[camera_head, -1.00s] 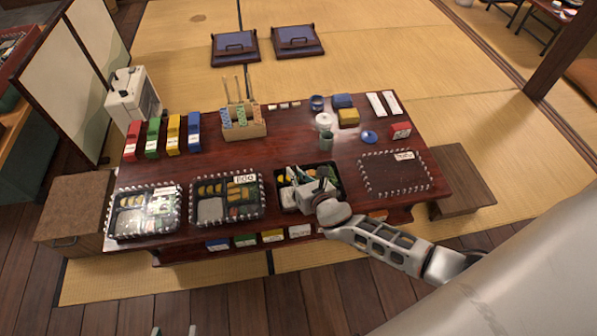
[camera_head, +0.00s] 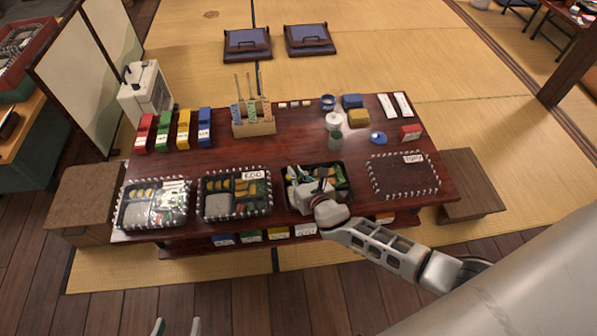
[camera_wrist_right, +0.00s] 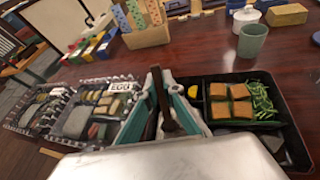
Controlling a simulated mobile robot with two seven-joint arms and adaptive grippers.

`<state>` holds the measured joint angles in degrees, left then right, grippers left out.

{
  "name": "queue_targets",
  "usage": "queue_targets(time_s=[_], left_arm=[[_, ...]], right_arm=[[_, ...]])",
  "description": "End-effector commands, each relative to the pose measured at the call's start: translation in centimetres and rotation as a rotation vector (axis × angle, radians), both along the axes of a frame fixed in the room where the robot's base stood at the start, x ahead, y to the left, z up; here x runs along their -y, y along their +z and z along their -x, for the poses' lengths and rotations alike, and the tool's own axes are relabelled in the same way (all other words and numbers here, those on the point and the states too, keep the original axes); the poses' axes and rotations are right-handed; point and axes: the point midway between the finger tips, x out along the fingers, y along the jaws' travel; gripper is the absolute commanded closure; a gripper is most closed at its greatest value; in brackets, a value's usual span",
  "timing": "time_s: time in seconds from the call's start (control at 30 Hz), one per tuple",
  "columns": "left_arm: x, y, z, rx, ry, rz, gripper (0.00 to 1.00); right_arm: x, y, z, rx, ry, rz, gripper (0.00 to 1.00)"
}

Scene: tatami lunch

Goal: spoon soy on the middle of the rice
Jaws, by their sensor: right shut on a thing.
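My right gripper (camera_head: 298,182) is over the left part of the open black lunch box (camera_wrist_right: 287,112). In the right wrist view its teal fingers (camera_wrist_right: 163,82) are shut on a dark brown stick-like handle (camera_wrist_right: 168,112), which looks like the spoon's. The spoon's bowl is hidden, so I cannot tell whether it holds soy. The box shows brown-orange squares (camera_wrist_right: 230,102) and shredded greens (camera_wrist_right: 262,97). Its rice is hidden behind my gripper. My left gripper (camera_head: 177,327) shows only two fingertips, apart, at the bottom edge of the head view, away from the table.
Behind are a green cup (camera_head: 335,141), a white pot (camera_head: 334,121), a blue dish (camera_head: 378,138) and a wooden holder (camera_head: 254,129).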

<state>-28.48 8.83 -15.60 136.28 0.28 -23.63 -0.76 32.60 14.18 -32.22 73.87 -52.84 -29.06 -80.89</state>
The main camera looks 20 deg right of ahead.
Motion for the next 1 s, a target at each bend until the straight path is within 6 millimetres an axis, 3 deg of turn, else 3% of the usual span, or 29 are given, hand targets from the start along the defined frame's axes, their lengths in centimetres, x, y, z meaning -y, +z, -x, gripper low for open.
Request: queue_targets(time_s=[1.0], left_arm=[[0.1, -0.2, 0.0, -0.005, 0.008, 0.007, 0.60]], right_arm=[[-2.0, -0.1, -0.7, 0.001, 0.000, 0.000, 1.00]])
